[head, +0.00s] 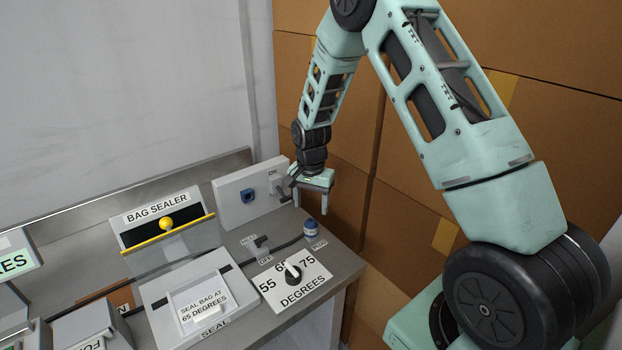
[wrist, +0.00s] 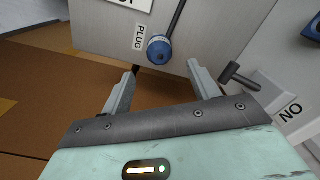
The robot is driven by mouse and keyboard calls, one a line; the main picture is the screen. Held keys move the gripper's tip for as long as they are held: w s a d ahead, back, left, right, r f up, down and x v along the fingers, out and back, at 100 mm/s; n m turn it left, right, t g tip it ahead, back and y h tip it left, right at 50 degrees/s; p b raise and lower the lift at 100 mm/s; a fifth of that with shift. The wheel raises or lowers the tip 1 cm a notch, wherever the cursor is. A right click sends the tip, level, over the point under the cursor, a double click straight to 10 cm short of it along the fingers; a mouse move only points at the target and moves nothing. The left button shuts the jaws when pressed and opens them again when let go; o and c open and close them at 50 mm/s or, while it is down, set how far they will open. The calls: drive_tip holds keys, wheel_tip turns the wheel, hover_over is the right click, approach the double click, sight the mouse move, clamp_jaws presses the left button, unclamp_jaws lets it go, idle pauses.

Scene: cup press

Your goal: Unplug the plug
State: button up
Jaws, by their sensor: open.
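The blue, round plug (head: 311,230) with a pale top stands upright near the right end of the grey bench, beside the PLUG label (head: 319,243). In the wrist view the plug (wrist: 160,50) lies just beyond and between the fingertips, with a dark cable running from it. I cannot tell what its underside sits in. My gripper (head: 311,208) hangs above the plug, fingers pointing down, open and empty. In the wrist view both fingers of my gripper (wrist: 162,70) are spread apart and do not touch the plug.
A pale panel with a blue socket-like part (head: 247,195) and an ON lever (head: 278,186) stands behind. A HEAT switch (head: 260,243), temperature dial (head: 292,270) and bag sealer (head: 160,215) are to the left. Cardboard boxes (head: 330,160) stand beyond the bench's right edge.

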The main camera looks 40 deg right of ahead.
sight(311, 221)
wheel_tip(311, 221, up, 10)
drive_tip(key=b, duration=0.1)
drive_tip(key=shift+b, duration=0.35)
idle(0.6)
drive_tip(key=s+a+r+n+y, duration=0.15)
drive_tip(key=s+a+n, duration=0.3)
drive_tip(key=a, duration=0.45)
drive_tip(key=s+a+r+n, duration=0.35)
drive_tip(key=s+a, duration=0.25)
drive_tip(key=a, duration=0.3)
drive_tip(key=s+a+n, duration=0.4)
drive_tip(key=s+n, duration=0.1)
drive_tip(key=s, duration=0.5)
drive_tip(key=s+a+n, duration=0.4)
drive_tip(key=s+n, duration=0.2)
drive_tip(key=s, duration=0.4)
drive_tip(key=shift+s+a+r+h, duration=0.2)
drive_tip(key=shift+r+h, duration=0.15)
drive_tip(key=shift+r, duration=0.05)
